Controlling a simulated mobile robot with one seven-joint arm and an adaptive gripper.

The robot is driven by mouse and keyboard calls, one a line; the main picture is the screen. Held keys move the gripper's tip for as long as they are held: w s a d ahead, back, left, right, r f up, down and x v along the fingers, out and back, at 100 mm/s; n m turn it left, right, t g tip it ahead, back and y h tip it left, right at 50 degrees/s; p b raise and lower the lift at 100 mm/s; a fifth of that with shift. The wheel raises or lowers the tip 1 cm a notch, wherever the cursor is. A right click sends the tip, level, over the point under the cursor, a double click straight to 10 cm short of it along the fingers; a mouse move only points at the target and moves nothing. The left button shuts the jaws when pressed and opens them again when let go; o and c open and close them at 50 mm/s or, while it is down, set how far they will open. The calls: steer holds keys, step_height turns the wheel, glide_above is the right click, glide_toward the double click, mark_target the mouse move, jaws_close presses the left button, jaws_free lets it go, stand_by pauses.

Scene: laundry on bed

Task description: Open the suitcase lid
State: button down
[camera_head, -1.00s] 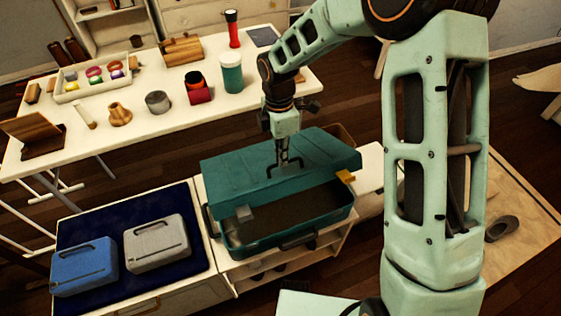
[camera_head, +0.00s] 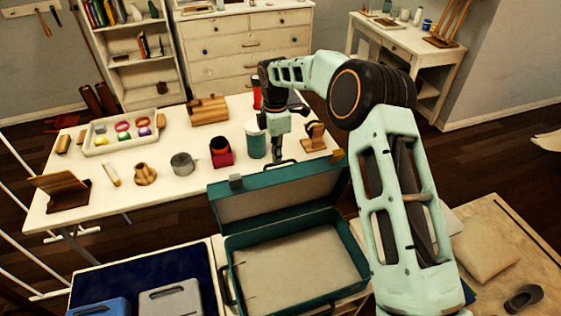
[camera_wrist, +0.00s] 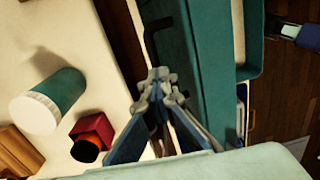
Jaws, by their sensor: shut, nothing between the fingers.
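The teal suitcase stands on a white cabinet, its lid (camera_head: 280,200) raised and standing up at the back, tilted slightly away. Its base (camera_head: 290,228) lies open with a bare beige floor. My gripper (camera_head: 278,158) is shut and empty behind the lid's upper edge, between the lid and the table. In the wrist view, my gripper (camera_wrist: 160,82) points along the lid's teal outer side (camera_wrist: 212,75). I cannot tell whether the fingers touch the lid.
A white table (camera_head: 105,205) behind holds a green jar (camera_head: 255,140), a red holder (camera_head: 221,158), a grey tin (camera_head: 182,163) and a tray (camera_head: 90,143). Blue (camera_head: 98,307) and grey (camera_head: 171,300) cases lie on a navy mat at left. A cushion (camera_head: 480,250) lies at right.

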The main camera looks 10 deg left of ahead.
steer(key=shift+w+a+f+p, duration=0.25)
steer(key=shift+w+a+f, duration=0.25)
steer(key=shift+w+f, duration=0.35)
steer(key=shift+w+a+f+p, duration=0.2)
steer(key=shift+w+a+f, duration=0.25)
steer(key=shift+w+f, duration=0.35)
steer(key=shift+w+r, duration=0.1)
steer(key=c, duration=2.7)
jaws_free()
steer(key=o, duration=0.5)
steer(key=shift+o, duration=0.8)
steer(key=shift+w, duration=0.15)
steer(key=shift+a, duration=0.1)
step_height(320, 180, up, 12)
steer(key=shift+w+a+r, duration=0.25)
steer(key=shift+w+a, duration=0.1)
steer(key=shift+w, duration=0.1)
